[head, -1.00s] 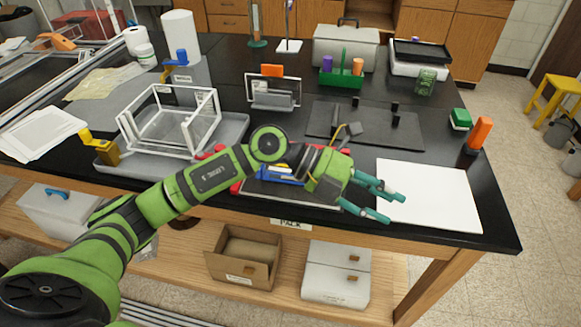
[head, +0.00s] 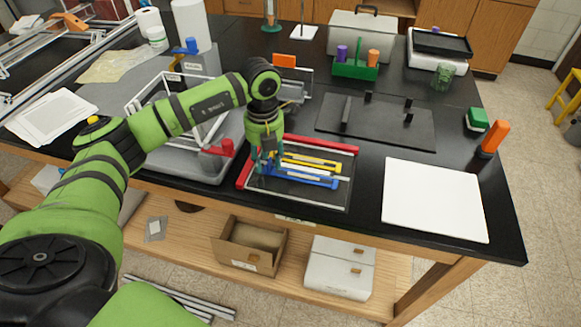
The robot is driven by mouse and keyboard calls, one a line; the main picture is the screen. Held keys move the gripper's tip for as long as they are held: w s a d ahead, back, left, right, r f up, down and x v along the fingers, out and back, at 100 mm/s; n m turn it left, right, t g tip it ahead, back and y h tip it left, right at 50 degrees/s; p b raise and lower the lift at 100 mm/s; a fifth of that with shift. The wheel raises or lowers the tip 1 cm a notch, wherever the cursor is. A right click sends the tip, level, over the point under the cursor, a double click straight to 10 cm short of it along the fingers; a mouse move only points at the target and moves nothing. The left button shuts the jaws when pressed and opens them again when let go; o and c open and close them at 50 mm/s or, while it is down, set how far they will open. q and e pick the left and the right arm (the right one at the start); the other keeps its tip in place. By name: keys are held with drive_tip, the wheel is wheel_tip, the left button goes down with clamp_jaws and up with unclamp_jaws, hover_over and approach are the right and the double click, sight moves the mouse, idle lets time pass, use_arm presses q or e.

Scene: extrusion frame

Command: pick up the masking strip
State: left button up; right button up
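A dark tray (head: 318,201) with red edge strips stands near the table's front edge. In it lie yellow strips (head: 312,160), a pale strip between them, and a blue strip (head: 305,177). No label tells me which of them is the masking strip. My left gripper (head: 266,168) points down over the tray's left part, at the left ends of the strips. Its teal fingers partly cover those ends. I cannot tell whether the fingers are apart or closed on a strip. My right gripper is not in view.
A clear framed box in a grey tray (head: 200,172) stands left of my gripper, partly behind my arm. A dark mat (head: 375,125) with black pegs lies behind the strips' tray. A white sheet (head: 433,200) and an orange-topped item (head: 495,138) are at the right.

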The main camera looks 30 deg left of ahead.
use_arm(q)
drive_tip(key=shift+f, duration=0.65)
clamp_jaws()
drive_tip(key=shift+w+r, duration=0.1)
drive_tip(key=shift+r, duration=0.35)
drive_tip(key=r, duration=0.1)
drive_tip(key=r+b, duration=0.1)
drive_tip(key=d+r+b, duration=0.1)
drive_tip(key=shift+w+r, duration=0.3)
drive_tip(key=shift+r, duration=0.05)
drive_tip(key=w+d+r+b, duration=0.2)
drive_tip(key=w+d+r, duration=0.4)
drive_tip(key=d, duration=0.2)
drive_tip(key=shift+w+r+b, duration=0.3)
drive_tip(key=shift+r, duration=0.1)
